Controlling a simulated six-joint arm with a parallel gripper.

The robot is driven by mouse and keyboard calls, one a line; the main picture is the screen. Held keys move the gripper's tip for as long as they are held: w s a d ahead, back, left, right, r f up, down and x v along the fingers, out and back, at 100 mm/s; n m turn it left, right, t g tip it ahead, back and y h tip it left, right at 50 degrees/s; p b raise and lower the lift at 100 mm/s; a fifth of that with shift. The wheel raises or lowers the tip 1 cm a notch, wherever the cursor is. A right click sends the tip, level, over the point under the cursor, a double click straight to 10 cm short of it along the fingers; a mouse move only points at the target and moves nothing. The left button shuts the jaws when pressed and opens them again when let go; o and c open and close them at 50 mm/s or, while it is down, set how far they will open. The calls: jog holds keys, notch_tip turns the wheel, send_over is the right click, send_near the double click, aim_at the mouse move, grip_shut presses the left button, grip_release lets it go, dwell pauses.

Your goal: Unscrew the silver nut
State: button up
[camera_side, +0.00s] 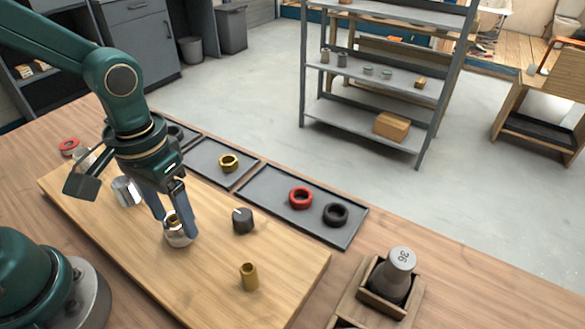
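A silver fitting (177,239) with a brass-coloured part showing at its top stands upright on the wooden board (215,275); it looks like the silver nut. My gripper (175,220) points down over it, with one blue-grey finger on its left and one on its right. The fingers overlap the upper part of the fitting in this view, and I cannot tell whether they touch it. Another silver cylindrical part (124,192) stands on the board to the left, partly beside my wrist.
A dark knob (243,221) and a brass cylinder (249,276) stand on the board to the right. Trays behind hold a brass ring (228,163), a red ring (300,198) and a black ring (336,214). A grey weight (398,268) sits in a wooden box at right.

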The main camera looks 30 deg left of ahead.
grip_shut()
jog(key=n, duration=0.4)
jog(key=shift+r, duration=0.1)
jog(key=n, duration=0.5)
jog(key=shift+r+n, duration=0.1)
jog(key=shift+n, duration=0.2)
jog(key=n, duration=0.3)
jog(key=shift+n, duration=0.4)
jog(key=n, duration=0.4)
jog(key=shift+r+n, duration=0.15)
jog(key=shift+n, duration=0.15)
jog(key=shift+o, duration=1.7)
grip_release()
jog(key=shift+o, duration=0.3)
jog(key=shift+o, duration=1.4)
